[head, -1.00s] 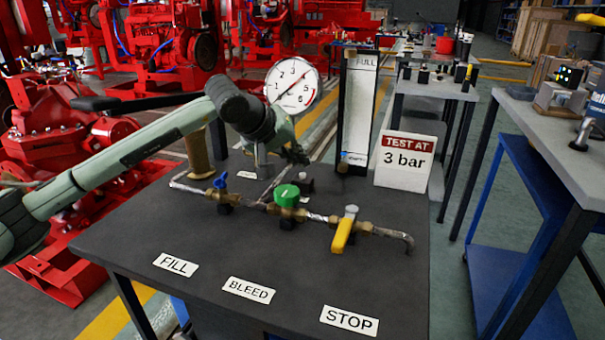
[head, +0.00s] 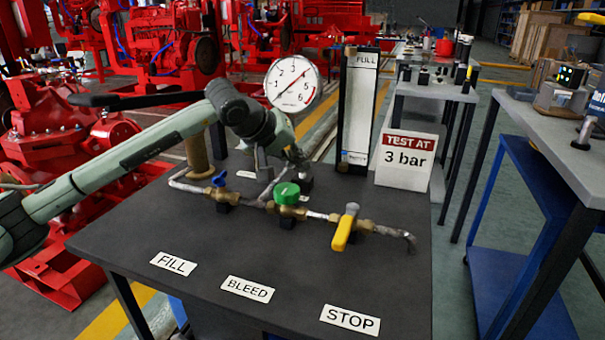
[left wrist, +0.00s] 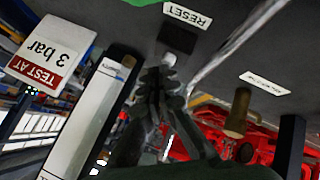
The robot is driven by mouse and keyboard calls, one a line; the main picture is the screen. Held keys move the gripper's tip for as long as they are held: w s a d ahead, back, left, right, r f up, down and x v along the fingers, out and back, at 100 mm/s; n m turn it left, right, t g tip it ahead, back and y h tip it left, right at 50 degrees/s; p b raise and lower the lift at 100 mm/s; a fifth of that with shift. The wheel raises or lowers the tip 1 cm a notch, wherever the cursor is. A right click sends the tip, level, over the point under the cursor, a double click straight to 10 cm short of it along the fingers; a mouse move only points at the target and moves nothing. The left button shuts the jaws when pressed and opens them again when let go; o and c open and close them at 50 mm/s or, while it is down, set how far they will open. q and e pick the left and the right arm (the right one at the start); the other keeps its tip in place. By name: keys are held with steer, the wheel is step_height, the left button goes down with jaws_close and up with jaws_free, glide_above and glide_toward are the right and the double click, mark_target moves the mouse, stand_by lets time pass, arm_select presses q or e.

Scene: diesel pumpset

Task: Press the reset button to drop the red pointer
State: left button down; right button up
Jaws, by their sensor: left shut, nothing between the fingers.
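The round white gauge (head: 293,85) stands at the back of the dark bench in the head view; a reddish line shows on its dial, but its exact reading is too small to tell. My left gripper (head: 297,155) is shut and empty, pointing down behind the green-knobbed valve. In the left wrist view its closed fingertips (left wrist: 163,78) are close to a dark block (left wrist: 177,38) beside the RESET label (left wrist: 188,15). A small pale rounded piece shows between block and fingertips; contact cannot be told. My right gripper is not in view.
Pipework with a blue handle (head: 219,179), green knob (head: 286,193) and yellow lever (head: 345,227) crosses the bench. A tall white FULL column (head: 358,110) and a "TEST AT 3 bar" sign (head: 406,158) stand at the back right. The front of the bench holds only flat labels.

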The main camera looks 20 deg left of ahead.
arm_select(q)
steer(key=shift+f+b, duration=0.4)
steer(key=shift+f, duration=0.05)
steer(key=shift+r, duration=0.15)
stand_by(0.4)
steer(key=shift+r+p, duration=0.45)
steer(key=shift+r, duration=0.4)
step_height(320, 180, up, 5)
steer(key=p, duration=0.2)
steer(key=shift+p, duration=0.35)
stand_by(0.4)
